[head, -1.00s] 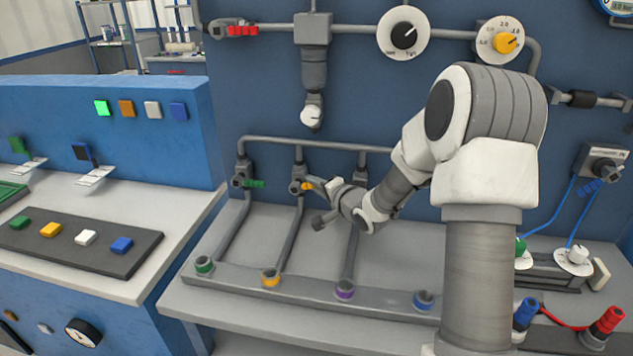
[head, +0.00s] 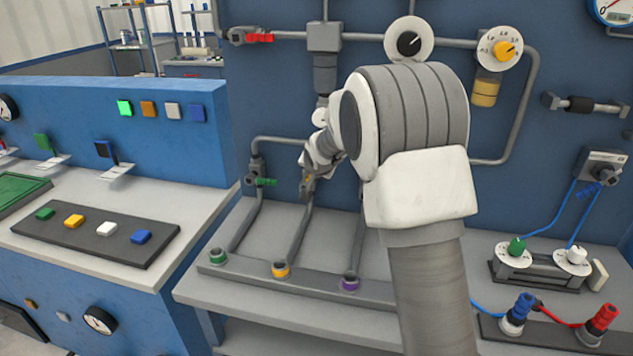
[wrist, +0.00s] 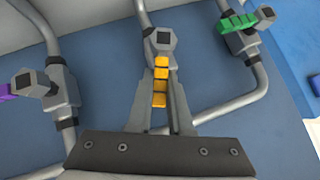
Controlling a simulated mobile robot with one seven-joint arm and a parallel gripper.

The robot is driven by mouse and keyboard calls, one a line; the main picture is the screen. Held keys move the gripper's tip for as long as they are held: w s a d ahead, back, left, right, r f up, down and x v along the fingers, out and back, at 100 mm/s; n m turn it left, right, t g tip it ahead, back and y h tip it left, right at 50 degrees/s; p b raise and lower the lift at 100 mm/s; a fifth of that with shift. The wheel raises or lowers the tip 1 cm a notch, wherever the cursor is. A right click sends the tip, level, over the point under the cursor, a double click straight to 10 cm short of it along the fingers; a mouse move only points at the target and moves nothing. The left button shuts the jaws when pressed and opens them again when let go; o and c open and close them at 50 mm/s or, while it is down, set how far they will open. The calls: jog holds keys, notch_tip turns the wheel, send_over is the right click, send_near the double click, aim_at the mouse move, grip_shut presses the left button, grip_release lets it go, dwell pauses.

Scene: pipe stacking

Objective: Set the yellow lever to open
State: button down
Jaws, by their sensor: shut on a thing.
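The yellow lever (wrist: 160,82) sits on the middle valve (wrist: 160,42) in the wrist view and lies roughly in line with its pipe. My gripper (wrist: 163,92) is shut on the lever, with a finger on each side of it. In the head view, my gripper (head: 309,166) is just above the valve body (head: 306,188), and only a small bit of yellow shows; my wrist and arm hide part of this area.
A green lever (head: 266,182) is on the neighbouring valve, lying across its pipe. A purple lever (wrist: 8,90) is on the other side in the wrist view. Yellow (head: 280,269) and green (head: 217,256) collars mark the pipe ends on the bench.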

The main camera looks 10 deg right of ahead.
jog(key=shift+w+a+r+n+g+h+b, duration=0.2)
jog(key=shift+a+n+g+h+b, duration=0.25)
jog(key=shift+a+h+b, duration=0.4)
jog(key=shift+w+a+n+g+h, duration=0.15)
jog(key=shift+w+n+g+h, duration=0.1)
jog(key=shift+n+h, duration=0.3)
jog(key=shift+r+h, duration=0.1)
jog(key=shift+h, duration=0.2)
jog(key=c, duration=0.8)
grip_release()
jog(key=shift+a, duration=0.1)
jog(key=p+v, duration=0.1)
jog(key=v, duration=1.6)
jog(key=shift+r, duration=0.15)
